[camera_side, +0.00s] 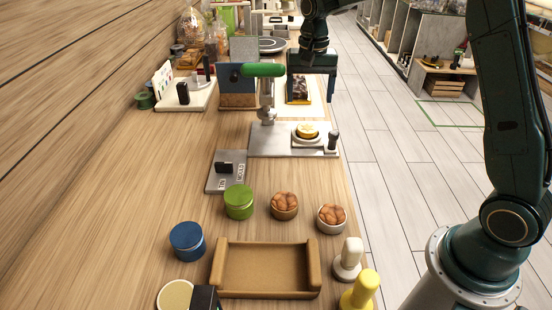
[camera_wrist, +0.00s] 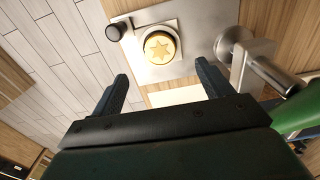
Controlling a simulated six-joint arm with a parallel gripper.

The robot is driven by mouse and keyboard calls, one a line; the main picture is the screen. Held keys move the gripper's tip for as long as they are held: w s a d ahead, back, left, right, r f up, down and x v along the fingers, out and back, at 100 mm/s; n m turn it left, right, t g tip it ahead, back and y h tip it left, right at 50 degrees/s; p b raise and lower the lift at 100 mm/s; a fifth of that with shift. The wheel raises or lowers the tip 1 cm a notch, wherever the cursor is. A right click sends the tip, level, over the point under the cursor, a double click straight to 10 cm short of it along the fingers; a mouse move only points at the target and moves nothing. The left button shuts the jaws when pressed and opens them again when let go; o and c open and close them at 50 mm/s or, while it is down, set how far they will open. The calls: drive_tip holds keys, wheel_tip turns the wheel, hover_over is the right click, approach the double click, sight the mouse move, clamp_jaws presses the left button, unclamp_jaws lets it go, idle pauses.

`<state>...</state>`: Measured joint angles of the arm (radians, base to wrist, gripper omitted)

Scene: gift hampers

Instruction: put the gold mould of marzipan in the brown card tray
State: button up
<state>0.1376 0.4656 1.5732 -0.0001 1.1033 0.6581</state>
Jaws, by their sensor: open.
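The gold mould of marzipan (camera_side: 307,131) sits on a small pale plate on the steel base of a press. In the wrist view the gold mould (camera_wrist: 159,47) shows a star on its round top. My gripper (camera_side: 311,98) is open and empty, above the bench and behind the press base in the side view. In the wrist view the mould lies beyond my open fingertips (camera_wrist: 162,74), roughly in line with the gap between them. The brown card tray (camera_side: 315,265) is at the front of the bench and looks empty.
The press with its green handle (camera_side: 263,70) stands left of the mould, and a small dark knob (camera_side: 332,140) stands to its right. A green tin (camera_side: 238,202), a blue tin (camera_side: 187,241), two nut bowls (camera_side: 284,205) and white and yellow stamps (camera_side: 348,260) surround the tray.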

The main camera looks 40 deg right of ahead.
hover_over(307, 129)
drive_tip(key=shift+d+f, duration=0.1)
drive_tip(key=shift+f, duration=2.15)
drive_tip(key=shift+f, duration=0.1)
drive_tip(key=shift+f, duration=2.5)
drive_tip(key=shift+c, duration=0.5)
drive_tip(key=c, duration=1.1)
drive_tip(key=shift+r, duration=0.1)
wheel_tip(307, 129, up, 20)
drive_tip(key=shift+f, duration=0.1)
